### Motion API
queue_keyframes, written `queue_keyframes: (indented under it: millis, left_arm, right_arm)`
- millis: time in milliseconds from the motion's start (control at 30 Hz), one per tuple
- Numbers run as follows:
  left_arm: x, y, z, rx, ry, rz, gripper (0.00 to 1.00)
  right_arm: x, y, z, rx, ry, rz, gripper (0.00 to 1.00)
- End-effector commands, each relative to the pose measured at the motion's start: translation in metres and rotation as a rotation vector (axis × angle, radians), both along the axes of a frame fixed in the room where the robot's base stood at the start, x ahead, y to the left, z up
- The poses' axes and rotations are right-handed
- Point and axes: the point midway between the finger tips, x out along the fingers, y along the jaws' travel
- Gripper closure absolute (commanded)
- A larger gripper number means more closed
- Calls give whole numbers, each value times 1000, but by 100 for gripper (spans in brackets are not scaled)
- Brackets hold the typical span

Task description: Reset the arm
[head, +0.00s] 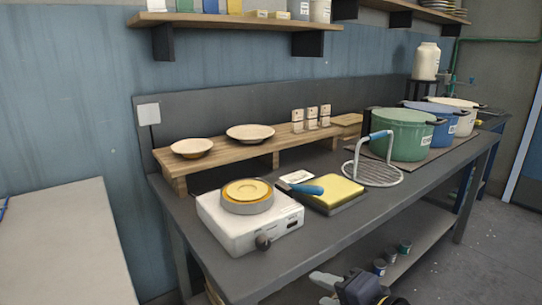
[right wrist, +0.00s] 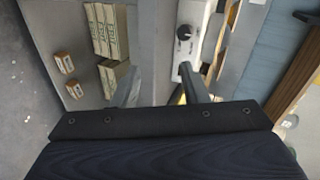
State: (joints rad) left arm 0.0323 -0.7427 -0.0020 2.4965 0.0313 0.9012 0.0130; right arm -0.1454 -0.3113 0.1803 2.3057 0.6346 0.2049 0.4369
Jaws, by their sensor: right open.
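My right gripper (head: 322,289) shows at the bottom edge of the head view, low in front of the dark table (head: 290,257) and apart from it. In the right wrist view my right gripper (right wrist: 160,88) has its two grey fingers spread, with nothing between them. My left gripper is in neither view. The round wire rack with a blue handle (head: 375,174) stands on the table by the green pot. Two shallow plates sit on the wooden riser, the left one (head: 191,147) and the right one (head: 250,133).
A white device with a round yellow top (head: 250,222) and a yellow block (head: 333,192) stand near the table's front. Large pots, one of them green (head: 400,134), fill the right end. Several cartons (right wrist: 107,30) show in the right wrist view. The lower shelf (head: 425,240) holds small cans.

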Motion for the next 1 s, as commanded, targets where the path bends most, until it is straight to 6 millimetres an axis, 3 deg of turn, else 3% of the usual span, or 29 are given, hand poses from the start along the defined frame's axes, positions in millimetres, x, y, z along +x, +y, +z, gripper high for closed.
queue_keyframes:
  millis: [33,100,467,533,767,1000]
  left_arm:
    - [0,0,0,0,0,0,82]
    - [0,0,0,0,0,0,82]
    - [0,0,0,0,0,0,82]
    - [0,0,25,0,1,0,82]
    - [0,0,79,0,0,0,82]
    - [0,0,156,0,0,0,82]
  right_arm:
    - [-21,-20,-13,-128,-15,60,60]
    - [-48,-38,-33,-284,-8,148,60]
    - [-150,-108,-109,-738,136,430,60]
    - [-151,-108,-85,-744,141,441,60]
    - [-150,-107,-31,-742,139,440,60]
    - [-150,-107,46,-740,139,439,60]
